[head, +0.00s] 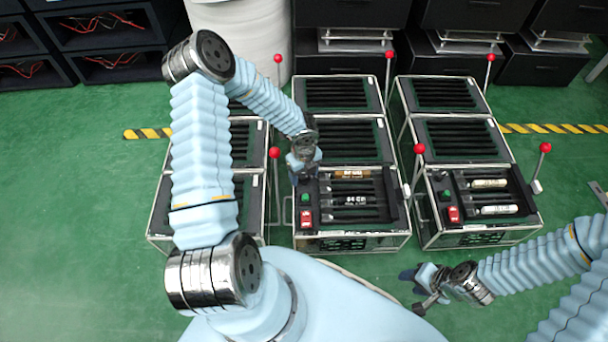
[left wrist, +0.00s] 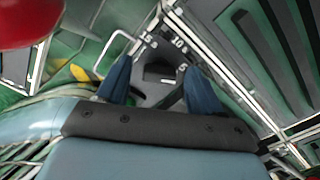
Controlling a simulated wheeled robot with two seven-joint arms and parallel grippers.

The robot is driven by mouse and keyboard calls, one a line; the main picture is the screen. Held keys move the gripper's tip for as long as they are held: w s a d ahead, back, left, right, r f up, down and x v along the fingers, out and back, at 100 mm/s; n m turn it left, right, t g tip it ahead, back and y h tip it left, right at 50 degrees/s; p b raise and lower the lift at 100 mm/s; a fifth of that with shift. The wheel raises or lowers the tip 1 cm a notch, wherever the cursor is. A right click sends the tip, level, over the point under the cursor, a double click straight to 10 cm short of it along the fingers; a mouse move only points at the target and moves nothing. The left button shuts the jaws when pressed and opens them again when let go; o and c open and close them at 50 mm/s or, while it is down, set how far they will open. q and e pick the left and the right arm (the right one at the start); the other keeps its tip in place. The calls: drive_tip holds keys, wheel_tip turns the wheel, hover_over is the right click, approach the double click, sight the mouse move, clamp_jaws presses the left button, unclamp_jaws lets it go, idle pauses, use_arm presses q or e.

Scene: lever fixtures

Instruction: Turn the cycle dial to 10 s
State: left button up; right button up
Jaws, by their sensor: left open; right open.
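The cycle dial (left wrist: 158,72) shows in the left wrist view as a dark knob on a grey plate. White marks 15, 10 and 5 stand around its far and right side. My left gripper (left wrist: 159,80) is open, with its blue fingers on either side of the knob; I cannot tell whether they touch it. In the head view my left gripper (head: 303,172) is over the left edge of the middle fixture (head: 352,238) and hides the dial. The dial's setting is unclear. My right gripper (head: 424,290) is open and empty at the lower right, away from the fixtures.
A red ball-topped lever (head: 275,153) stands left of my left gripper; its ball looms in the wrist view (left wrist: 28,22). A green button (head: 306,197) and red switch (head: 306,219) sit on the panel nearby. A right fixture (head: 480,237) has more red-topped levers.

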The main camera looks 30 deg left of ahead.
use_arm(q)
drive_tip(key=shift+f, duration=0.1)
drive_tip(key=c, duration=1.1)
drive_tip(key=shift+o, duration=0.2)
drive_tip(key=n+b, duration=0.2)
drive_tip(key=shift+f+n, duration=0.1)
drive_tip(key=shift+n, duration=0.3)
drive_tip(key=n+b, duration=0.2)
drive_tip(key=n, duration=0.1)
drive_tip(key=shift+n, duration=0.3)
drive_tip(key=n+b, duration=0.1)
drive_tip(key=n, duration=0.1)
drive_tip(key=n+b, duration=0.2)
drive_tip(key=n, duration=0.1)
drive_tip(key=shift+s+d, duration=0.1)
drive_tip(key=shift+s, duration=0.1)
drive_tip(key=shift+n, duration=0.4)
